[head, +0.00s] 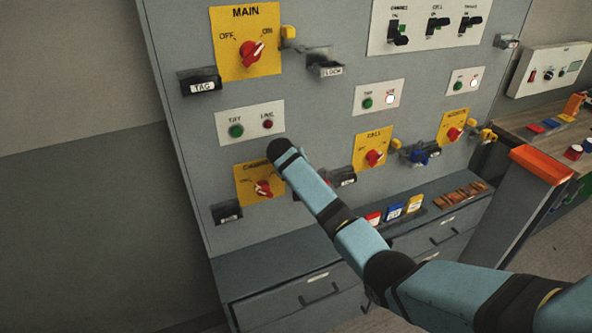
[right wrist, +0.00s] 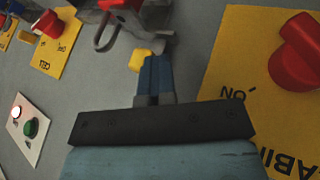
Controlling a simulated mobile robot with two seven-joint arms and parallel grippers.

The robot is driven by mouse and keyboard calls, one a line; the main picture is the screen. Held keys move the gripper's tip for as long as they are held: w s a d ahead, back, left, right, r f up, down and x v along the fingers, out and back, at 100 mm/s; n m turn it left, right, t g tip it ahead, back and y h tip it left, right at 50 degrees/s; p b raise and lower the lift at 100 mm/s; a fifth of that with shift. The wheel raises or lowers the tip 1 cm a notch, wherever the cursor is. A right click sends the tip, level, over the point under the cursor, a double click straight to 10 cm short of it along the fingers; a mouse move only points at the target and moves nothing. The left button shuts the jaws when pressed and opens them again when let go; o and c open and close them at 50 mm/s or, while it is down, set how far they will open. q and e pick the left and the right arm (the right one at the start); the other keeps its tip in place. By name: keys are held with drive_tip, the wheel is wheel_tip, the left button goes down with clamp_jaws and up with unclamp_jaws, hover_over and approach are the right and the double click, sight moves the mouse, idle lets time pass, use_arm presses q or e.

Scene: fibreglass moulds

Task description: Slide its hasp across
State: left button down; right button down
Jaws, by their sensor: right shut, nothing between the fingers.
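My right gripper (right wrist: 155,70) is shut and empty in the right wrist view. Its fingertips are close to a small yellow hasp (right wrist: 139,60) on the grey panel; I cannot tell whether they touch it. The hasp sits beside the yellow switch plate (right wrist: 245,75), which reads "CABI…" and "ON" and carries a red knob (right wrist: 295,65). In the head view the same plate (head: 246,196) is at the panel's lower left with its red knob (head: 264,188). My right arm hides this hasp and the gripper there. My left gripper is out of view.
A metal shackle (right wrist: 103,35) hangs close past the fingertips. A lock holder (head: 345,180) is beside my arm. The MAIN switch plate (head: 245,45) and CELL plate (head: 373,148) have their own yellow hasps. A ledge (head: 275,268) with drawers runs below.

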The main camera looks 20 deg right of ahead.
drive_tip(key=b+v, duration=0.1)
drive_tip(key=v, duration=1.3)
drive_tip(key=shift+d+f, duration=0.1)
